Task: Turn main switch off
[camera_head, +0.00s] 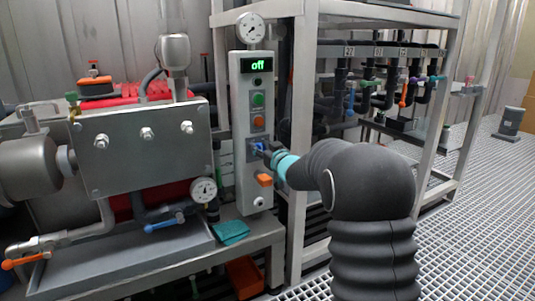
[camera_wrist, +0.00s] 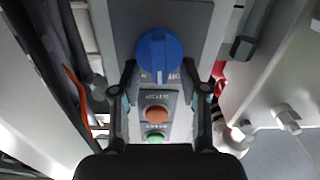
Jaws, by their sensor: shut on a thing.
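The main switch is a blue rotary knob (camera_wrist: 158,52) on the grey control panel (camera_head: 240,180); in the head view its blue part (camera_head: 255,146) shows beside my gripper (camera_head: 263,149). In the wrist view my gripper (camera_wrist: 158,70) has one finger on each side of the knob, shut on it. The label OFF shows to the right of the knob's lower edge, with a letter N at the left. The panel's display (camera_head: 260,65) reads "off" in green. My fingers hide the knob's sides.
A metal frame post (camera_head: 299,150) stands close right of the panel. A steel tank assembly (camera_head: 140,145) is at the left.

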